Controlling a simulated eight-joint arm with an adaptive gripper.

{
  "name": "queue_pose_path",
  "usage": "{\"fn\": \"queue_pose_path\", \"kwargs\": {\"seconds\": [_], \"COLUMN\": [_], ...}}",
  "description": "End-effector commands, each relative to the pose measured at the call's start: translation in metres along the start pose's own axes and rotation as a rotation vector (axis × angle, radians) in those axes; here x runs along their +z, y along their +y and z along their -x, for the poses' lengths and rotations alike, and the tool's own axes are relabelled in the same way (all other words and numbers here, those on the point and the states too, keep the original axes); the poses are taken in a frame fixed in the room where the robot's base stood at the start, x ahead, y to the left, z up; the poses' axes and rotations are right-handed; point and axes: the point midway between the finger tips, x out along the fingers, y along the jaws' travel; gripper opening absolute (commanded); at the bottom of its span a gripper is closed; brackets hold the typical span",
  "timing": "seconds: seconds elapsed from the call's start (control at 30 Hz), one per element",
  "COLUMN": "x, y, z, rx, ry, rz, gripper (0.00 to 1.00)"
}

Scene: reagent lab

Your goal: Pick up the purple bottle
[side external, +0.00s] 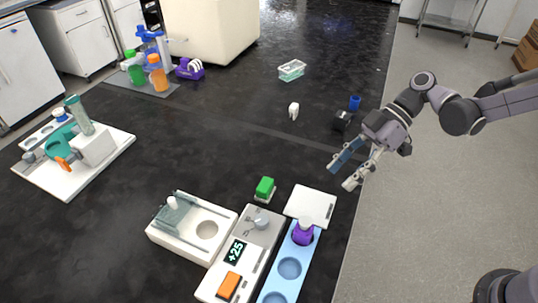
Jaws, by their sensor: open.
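The purple bottle (303,233) stands upright in the far end of a light blue rack (304,258) with round wells, near the bench's right edge. A white square plate lies just behind it. My gripper (347,177) is open and empty, above the bench edge. It is up and to the right of the bottle in the picture, clearly apart from it. The lower part of the bottle is hidden in the rack.
Left of the rack stand a white device (254,236) with a lit display and orange button, a green block (265,187) and a white station (193,226). A blue cup (354,103) stands behind my gripper.

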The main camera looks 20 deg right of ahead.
Motion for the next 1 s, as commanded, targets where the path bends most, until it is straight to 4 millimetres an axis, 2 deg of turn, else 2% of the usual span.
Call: {"fn": "queue_pose_path", "kwargs": {"seconds": [0.2, 0.4, 0.57, 0.8, 1.0], "x": [0.000, 0.005, 0.005, -0.001, -0.004], "y": [0.005, 0.003, 0.000, -0.011, -0.015], "z": [-0.022, -0.032, -0.040, -0.072, -0.086], "rx": [-0.175, -0.252, -0.267, -0.267, -0.265], "ry": [0.151, 0.249, 0.273, 0.271, 0.271], "rz": [0.298, 0.470, 0.511, 0.511, 0.508], "gripper": [0.54, 0.54, 0.54, 0.54, 0.54]}}
